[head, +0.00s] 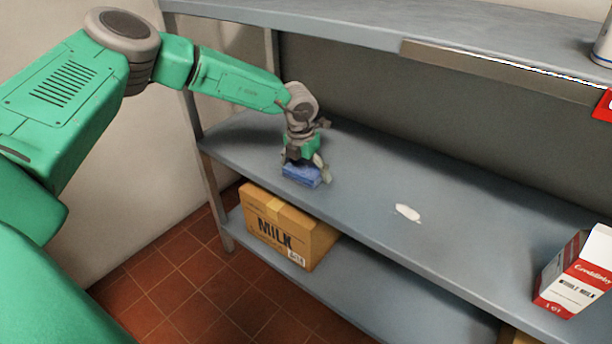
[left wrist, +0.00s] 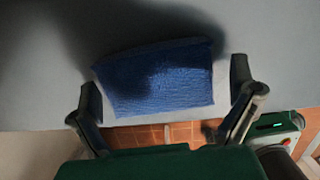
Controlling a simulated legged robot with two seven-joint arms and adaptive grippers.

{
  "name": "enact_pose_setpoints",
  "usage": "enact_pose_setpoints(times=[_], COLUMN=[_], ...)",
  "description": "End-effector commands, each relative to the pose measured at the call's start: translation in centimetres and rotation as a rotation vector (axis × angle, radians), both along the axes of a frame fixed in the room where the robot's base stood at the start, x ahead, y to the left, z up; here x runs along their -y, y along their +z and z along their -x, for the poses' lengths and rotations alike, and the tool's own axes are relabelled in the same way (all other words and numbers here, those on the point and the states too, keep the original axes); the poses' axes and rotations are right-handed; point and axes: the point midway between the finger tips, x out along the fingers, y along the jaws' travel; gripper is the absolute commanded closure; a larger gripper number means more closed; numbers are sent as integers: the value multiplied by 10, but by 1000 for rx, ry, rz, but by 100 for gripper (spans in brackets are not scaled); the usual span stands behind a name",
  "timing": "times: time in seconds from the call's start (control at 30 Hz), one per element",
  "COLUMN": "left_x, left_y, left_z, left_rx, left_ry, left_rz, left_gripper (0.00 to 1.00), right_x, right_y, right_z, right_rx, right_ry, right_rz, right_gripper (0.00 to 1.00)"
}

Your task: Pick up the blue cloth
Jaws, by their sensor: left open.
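The blue cloth (head: 302,175) is a small folded block lying on the middle shelf (head: 365,185), close to its front edge at the left. In the left wrist view the cloth (left wrist: 158,80) lies between the two spread fingers, with a gap on each side. My left gripper (head: 306,160) is open and directly over the cloth, pointing down. Its fingers (left wrist: 165,100) also show in the left wrist view. The gripper hides part of the cloth's top in the head view. My right gripper is not in view.
A white spot (head: 407,212) marks the middle shelf to the right of the cloth. A red and white milk carton (head: 577,272) stands at the shelf's right. A cardboard milk box (head: 287,228) sits on the lower shelf. The upper shelf (head: 400,25) overhangs behind my arm.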

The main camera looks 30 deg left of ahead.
Motion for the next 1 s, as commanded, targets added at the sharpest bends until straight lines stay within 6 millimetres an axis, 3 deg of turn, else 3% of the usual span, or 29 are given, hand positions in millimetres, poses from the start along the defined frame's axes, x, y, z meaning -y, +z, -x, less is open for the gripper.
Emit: enact_pose_setpoints(times=[0.07, 0.17, 0.2, 0.57, 0.9, 1.0], left_x=[-1, -1, -1, 0, 0, -2], left_y=[1, 1, 1, 1, 38, 38], left_z=[0, 0, 0, 1, 0, 16], left_rx=[0, 0, 0, -3, 1, -4], left_ry=[1, 1, 1, 0, 1, -1], left_rz=[0, 0, 0, -2, 0, 0], left_gripper=[0, 35, 37, 37, 37, 37], right_x=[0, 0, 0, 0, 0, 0], right_y=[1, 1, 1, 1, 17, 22], right_z=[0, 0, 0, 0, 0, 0], right_rx=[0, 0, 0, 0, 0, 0], right_ry=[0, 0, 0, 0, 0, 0], right_rz=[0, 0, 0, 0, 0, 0], right_gripper=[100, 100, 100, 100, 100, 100])
